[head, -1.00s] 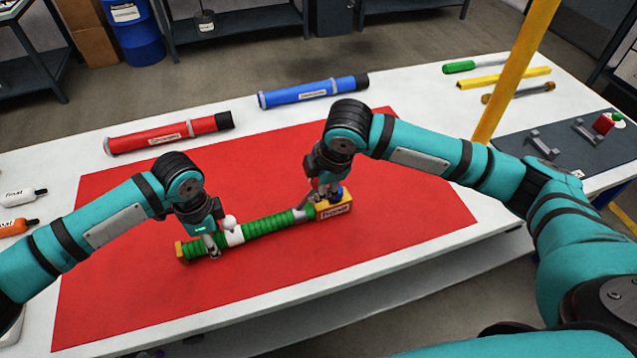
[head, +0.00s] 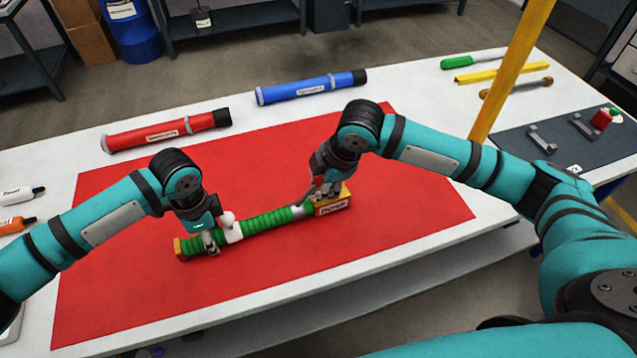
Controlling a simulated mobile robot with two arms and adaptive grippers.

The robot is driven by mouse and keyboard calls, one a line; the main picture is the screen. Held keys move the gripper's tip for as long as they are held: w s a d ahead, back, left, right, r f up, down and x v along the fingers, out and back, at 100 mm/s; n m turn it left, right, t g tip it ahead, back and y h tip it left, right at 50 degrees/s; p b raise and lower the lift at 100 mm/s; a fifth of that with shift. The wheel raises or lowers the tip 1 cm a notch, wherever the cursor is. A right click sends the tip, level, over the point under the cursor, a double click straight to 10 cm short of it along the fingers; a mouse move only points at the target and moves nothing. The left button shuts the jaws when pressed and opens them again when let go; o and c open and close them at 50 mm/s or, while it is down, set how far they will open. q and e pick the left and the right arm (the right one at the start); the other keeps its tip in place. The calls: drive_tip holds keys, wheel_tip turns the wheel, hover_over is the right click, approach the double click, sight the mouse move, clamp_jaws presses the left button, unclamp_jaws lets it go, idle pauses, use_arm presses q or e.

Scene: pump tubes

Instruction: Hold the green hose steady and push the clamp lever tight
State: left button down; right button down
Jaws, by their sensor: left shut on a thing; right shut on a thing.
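The green ribbed hose (head: 266,223) lies across the red mat, with a white collar (head: 234,233) partway along it. A white ball (head: 227,219) stands just above the collar. My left gripper (head: 211,243) is shut on the hose near its left end, left of the collar. A yellow labelled block (head: 334,207) sits at the hose's right end, next to a pale band (head: 298,211). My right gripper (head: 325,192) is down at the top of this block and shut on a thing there. Its fingers hide that thing, and I cannot make out the clamp lever clearly.
A red tube (head: 166,132) and a blue tube (head: 311,88) lie behind the red mat (head: 130,310). A yellow post (head: 508,75) rises at the right. A dark panel with brackets (head: 541,139) lies beyond it. The mat's front is clear.

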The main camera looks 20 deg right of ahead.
use_arm(q)
drive_tip(key=shift+s+d, duration=0.1)
use_arm(e)
drive_tip(key=shift+d+f, duration=0.2)
drive_tip(key=shift+w+r, duration=0.1)
drive_tip(key=shift+r, duration=0.1)
use_arm(q)
drive_tip(key=shift+f, duration=0.1)
use_arm(e)
drive_tip(key=shift+w+a+r, duration=0.1)
drive_tip(key=shift+w+r, duration=0.05)
drive_tip(key=shift+r, duration=0.35)
drive_tip(key=c, duration=0.7)
unclamp_jaws()
drive_tip(key=shift+f, duration=0.1)
